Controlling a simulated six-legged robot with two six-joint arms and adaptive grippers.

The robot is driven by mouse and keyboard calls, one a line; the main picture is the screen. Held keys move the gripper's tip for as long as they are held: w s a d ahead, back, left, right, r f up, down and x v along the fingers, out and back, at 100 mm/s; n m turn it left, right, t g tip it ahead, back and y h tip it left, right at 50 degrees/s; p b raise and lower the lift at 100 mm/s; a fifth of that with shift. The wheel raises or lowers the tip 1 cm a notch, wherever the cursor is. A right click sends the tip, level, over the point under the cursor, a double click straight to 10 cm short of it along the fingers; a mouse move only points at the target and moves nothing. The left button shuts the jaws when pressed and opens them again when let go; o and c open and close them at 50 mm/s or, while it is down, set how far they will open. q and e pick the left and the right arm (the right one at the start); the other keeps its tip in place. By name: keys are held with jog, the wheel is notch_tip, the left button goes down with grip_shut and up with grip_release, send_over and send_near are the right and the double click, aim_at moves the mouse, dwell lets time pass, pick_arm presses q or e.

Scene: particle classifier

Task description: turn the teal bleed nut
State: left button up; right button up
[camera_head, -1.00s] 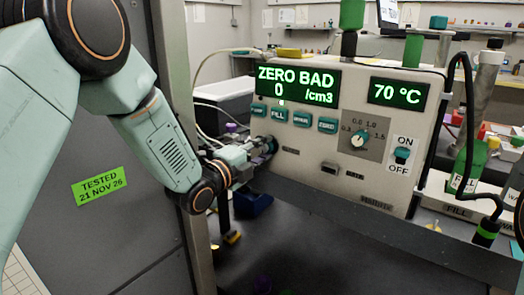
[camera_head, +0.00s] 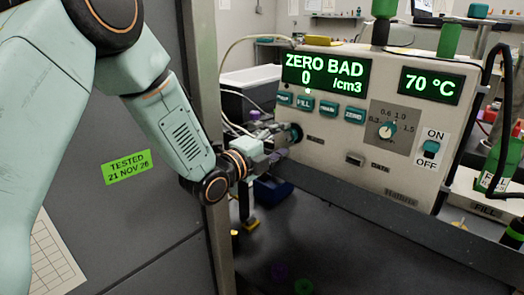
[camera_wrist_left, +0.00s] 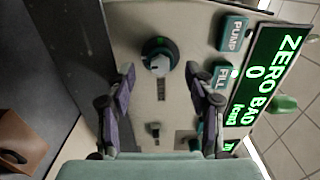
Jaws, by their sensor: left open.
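The bleed nut (camera_head: 294,132) is a small round fitting, dark with teal, at the lower left of the instrument's front panel. In the left wrist view it shows as a dark ring with a teal and pale grey centre (camera_wrist_left: 159,54). My left gripper (camera_head: 270,140) is at the panel's left end, close to the nut and partly covering it in the head view. In the wrist view my left gripper (camera_wrist_left: 160,72) is open, one finger on each side below the nut, with visible gaps; contact is not seen. My right gripper is not in view.
The display (camera_head: 326,72) reads ZERO BAD, 0 /cm3; another (camera_head: 430,86) reads 70 °C. Teal buttons (camera_head: 304,104), a dial (camera_head: 387,130) and an ON/OFF switch (camera_head: 431,148) share the panel. A grey post (camera_head: 207,130) stands left, beside my arm. Thin hoses run behind.

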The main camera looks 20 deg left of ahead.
pick_arm(q)
jog(key=v, duration=0.9)
jog(key=shift+s, duration=0.35)
jog(key=shift+a, duration=0.1)
jog(key=s+f+n+g+y+p, duration=0.15)
jog(key=s+f+n+g, duration=0.3)
jog(key=f+n, duration=0.55)
jog(key=s+f+n+g+y, duration=0.35)
jog(key=s+f+n, duration=0.25)
jog(key=f+n, duration=0.35)
jog(key=s+f+n+g+p, duration=0.1)
jog(key=s+f+g, duration=0.2)
jog(key=s, duration=0.5)
jog(key=s+f+n+g, duration=0.1)
jog(key=s+f+g, duration=0.2)
jog(key=s, duration=0.6)
jog(key=s+f+n+g+y+p, duration=0.1)
jog(key=s+f+g, duration=0.2)
jog(key=s+f, duration=0.4)
jog(key=shift+s+p, duration=0.35)
jog(key=shift+s, duration=0.4)
